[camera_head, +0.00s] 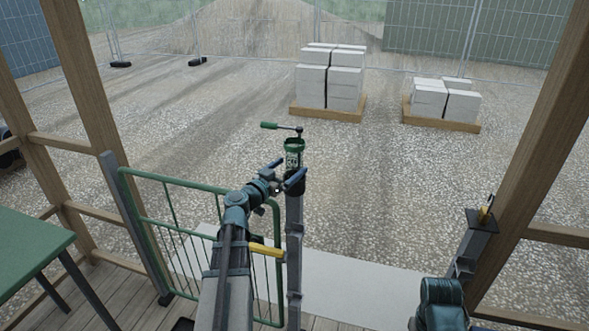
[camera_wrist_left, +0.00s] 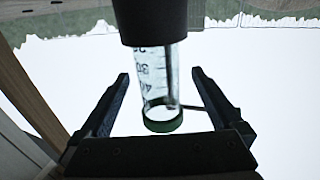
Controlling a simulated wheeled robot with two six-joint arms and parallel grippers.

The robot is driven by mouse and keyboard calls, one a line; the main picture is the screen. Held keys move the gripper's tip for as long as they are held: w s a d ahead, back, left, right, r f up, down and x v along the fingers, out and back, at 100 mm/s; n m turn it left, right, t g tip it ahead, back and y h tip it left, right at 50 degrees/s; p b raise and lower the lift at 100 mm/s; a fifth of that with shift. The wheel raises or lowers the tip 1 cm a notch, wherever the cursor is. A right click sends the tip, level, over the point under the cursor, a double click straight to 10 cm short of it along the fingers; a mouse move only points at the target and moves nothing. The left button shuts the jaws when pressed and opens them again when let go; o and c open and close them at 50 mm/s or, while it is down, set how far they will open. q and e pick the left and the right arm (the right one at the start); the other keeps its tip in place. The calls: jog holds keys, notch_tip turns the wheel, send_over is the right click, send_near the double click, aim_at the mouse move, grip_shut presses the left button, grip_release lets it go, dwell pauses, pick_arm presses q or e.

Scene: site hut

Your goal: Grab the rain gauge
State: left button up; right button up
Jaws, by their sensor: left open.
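The rain gauge (camera_head: 293,158) is a clear tube with dark markings and a green rim. It stands upright in a black holder (camera_head: 295,184) on top of a grey post (camera_head: 294,245). My left gripper (camera_head: 286,173) is open at the gauge, coming from the near left. In the left wrist view, which is upside down, the gauge (camera_wrist_left: 158,85) appears between the two open fingers (camera_wrist_left: 160,76). No finger visibly touches it, and I cannot tell how deep it sits between them. The holder (camera_wrist_left: 150,22) covers the tube's lower part. My right gripper is not seen.
A thin arm with a green end (camera_head: 269,125) sits just beyond the gauge. A green gate (camera_head: 177,229) with a yellow handle (camera_head: 265,250) stands beside the post. A green table (camera_head: 30,250) is at left. Pallets of blocks (camera_head: 331,78) stand on the gravel.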

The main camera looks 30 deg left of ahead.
pick_arm(q)
jog(key=shift+w, duration=0.25)
jog(key=w, duration=0.5)
jog(key=shift+w+d, duration=0.1)
jog(key=shift+d, duration=0.2)
jog(key=c, duration=1.5)
jog(key=shift+r+p, duration=0.35)
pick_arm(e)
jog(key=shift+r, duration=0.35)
